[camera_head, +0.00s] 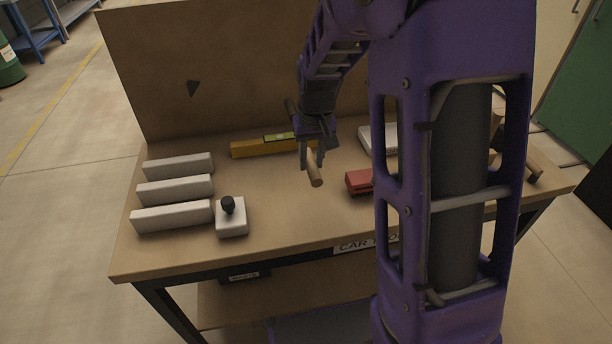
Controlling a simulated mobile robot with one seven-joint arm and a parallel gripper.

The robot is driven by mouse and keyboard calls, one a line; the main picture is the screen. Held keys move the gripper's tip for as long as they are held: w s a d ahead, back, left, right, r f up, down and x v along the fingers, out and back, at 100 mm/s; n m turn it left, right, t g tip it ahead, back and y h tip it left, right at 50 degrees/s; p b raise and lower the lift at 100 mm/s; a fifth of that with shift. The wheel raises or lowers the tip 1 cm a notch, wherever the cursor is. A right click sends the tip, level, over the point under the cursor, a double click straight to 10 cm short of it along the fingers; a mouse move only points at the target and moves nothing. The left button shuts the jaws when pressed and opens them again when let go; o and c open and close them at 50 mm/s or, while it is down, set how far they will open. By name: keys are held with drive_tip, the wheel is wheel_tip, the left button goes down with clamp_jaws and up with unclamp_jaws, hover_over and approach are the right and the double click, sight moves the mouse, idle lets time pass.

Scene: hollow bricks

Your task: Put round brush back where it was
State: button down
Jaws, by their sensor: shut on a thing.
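My gripper (312,158) hangs over the middle of the table, pointing down. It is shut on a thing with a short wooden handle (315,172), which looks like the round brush. The handle end sticks out toward the front. The rest of it is hidden behind the fingers, so I cannot see its bristles. I cannot tell whether it touches the tabletop or hangs just above it.
A yellow spirit level (250,148) lies behind my gripper. A red object (359,181) and a white block (376,139) are to the right, partly behind my column. Three pale bars (175,190) and a white block with black knob (231,220) stand left. The front middle of the tabletop (290,220) is clear.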

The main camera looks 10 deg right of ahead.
drive_tip(key=shift+f+b, duration=0.3)
drive_tip(key=shift+f, duration=2.7)
drive_tip(key=shift+f, duration=0.3)
drive_tip(key=c, duration=0.6)
unclamp_jaws()
drive_tip(key=shift+r, duration=0.55)
drive_tip(key=r, duration=0.3)
drive_tip(key=s+r+p, duration=0.1)
drive_tip(key=r, duration=0.7)
drive_tip(key=shift+s+d+r+p, duration=0.1)
drive_tip(key=shift+s+r+p, duration=0.1)
drive_tip(key=shift+s+p, duration=0.15)
drive_tip(key=shift+r, duration=0.1)
